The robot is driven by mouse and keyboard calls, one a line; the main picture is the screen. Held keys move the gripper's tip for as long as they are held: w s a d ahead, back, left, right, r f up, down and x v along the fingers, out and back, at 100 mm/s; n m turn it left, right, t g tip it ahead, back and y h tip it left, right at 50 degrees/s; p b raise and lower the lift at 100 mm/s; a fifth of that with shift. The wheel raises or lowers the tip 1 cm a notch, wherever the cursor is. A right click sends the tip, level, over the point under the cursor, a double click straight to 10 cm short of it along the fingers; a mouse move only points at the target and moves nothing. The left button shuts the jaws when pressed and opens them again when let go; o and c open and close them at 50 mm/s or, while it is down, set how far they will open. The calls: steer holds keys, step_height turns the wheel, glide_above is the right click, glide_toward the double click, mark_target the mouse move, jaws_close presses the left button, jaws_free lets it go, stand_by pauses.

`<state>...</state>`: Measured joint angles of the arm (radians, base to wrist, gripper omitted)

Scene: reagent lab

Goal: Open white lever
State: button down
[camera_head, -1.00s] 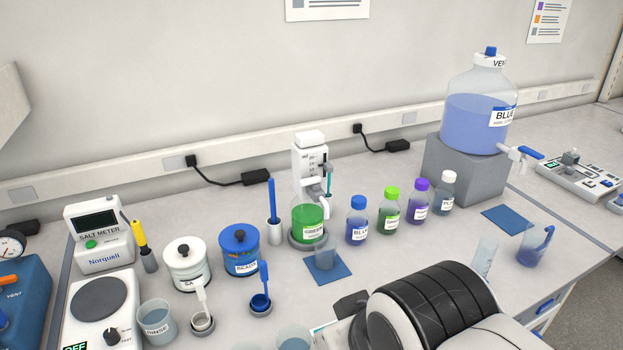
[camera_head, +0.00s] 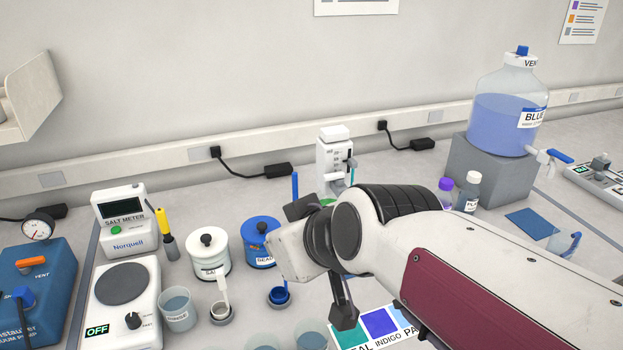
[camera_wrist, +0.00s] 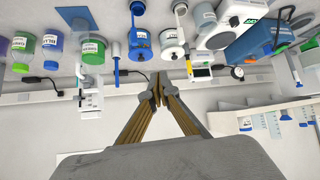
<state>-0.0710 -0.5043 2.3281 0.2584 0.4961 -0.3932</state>
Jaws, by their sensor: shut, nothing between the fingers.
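I cannot make out a white lever for certain. The likeliest place is the white dispenser (camera_head: 335,150) on the green bottle (camera_head: 327,202), which has small white fittings at its front. My arm hides most of that bottle in the head view. The dispenser (camera_wrist: 90,97) and the green bottle (camera_wrist: 93,50) also show upside down in the wrist view. My gripper (camera_wrist: 158,88) is shut and empty in the wrist view, apart from the dispenser and to its right in that picture. Its fingertips are not clear in the head view.
The blue carboy (camera_head: 508,115) stands on a grey block (camera_head: 490,170) with a blue-handled tap (camera_head: 557,156). Left stand the salt meter (camera_head: 122,218), a hotplate (camera_head: 122,285), a blue pump (camera_head: 38,285) and white (camera_head: 208,255) and blue (camera_head: 261,240) jars. A wall shelf (camera_head: 32,95) is upper left.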

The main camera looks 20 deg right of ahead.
steer(key=w+r+n+t+h, duration=0.15)
steer(key=w+r+t, duration=0.35)
steer(key=w, duration=0.9)
steer(key=w+r+t+h, duration=0.25)
steer(key=w+r, duration=0.35)
steer(key=w, duration=0.8)
steer(key=w+d+f+h, duration=0.2)
steer(key=w+h, duration=0.2)
steer(key=h, duration=0.1)
steer(key=m+g+h, duration=0.1)
steer(key=g+h, duration=0.9)
steer(key=g, duration=0.1)
glide_toward(324, 173)
steer(key=shift+w+a+f, duration=0.1)
steer(key=shift+w+a, duration=0.55)
steer(key=shift+a, duration=0.25)
steer(key=shift+w+a+f, duration=0.1)
steer(key=shift+w+a, duration=0.55)
steer(key=shift+a, duration=0.3)
steer(key=shift+d+r, duration=0.1)
steer(key=x, duration=1)
steer(key=shift+r, duration=0.1)
steer(key=shift+s, duration=2)
